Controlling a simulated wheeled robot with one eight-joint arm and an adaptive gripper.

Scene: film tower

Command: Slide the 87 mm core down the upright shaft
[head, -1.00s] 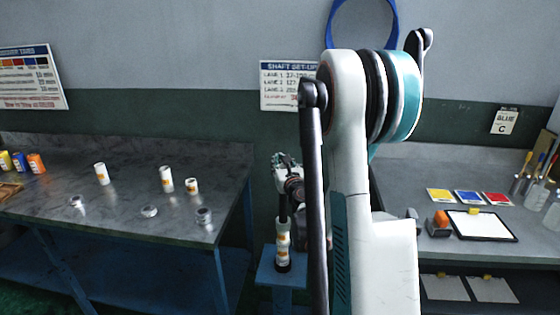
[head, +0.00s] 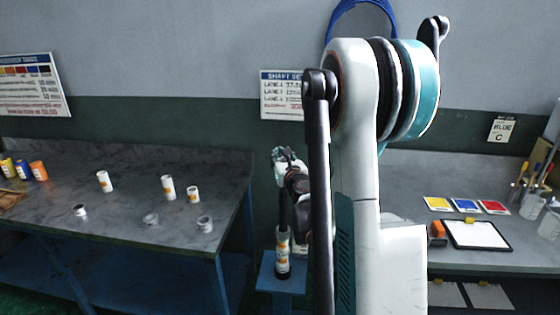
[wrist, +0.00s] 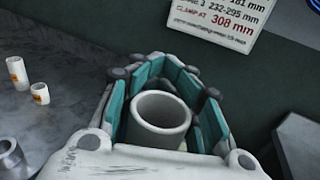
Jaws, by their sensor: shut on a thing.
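A white hollow core (wrist: 155,140) sits between the teal-padded fingers of my gripper (wrist: 163,92) in the wrist view, its round open end facing the camera. The fingers are shut around it. I see no shaft inside its bore. In the head view my gripper (head: 287,158) is small and above the upright dark shaft (head: 283,212); the held core is hard to make out there. White, orange-labelled material (head: 283,246) is around the shaft's lower part, above a blue stand (head: 270,272). I cannot tell whether the held core touches the shaft.
A grey bench (head: 120,165) at left carries several white cores (head: 168,187) and metal rings (head: 205,224). A second bench (head: 405,190) at right holds colour cards and a framed white sheet (head: 476,233). A shaft set-up sign (head: 282,95) hangs behind.

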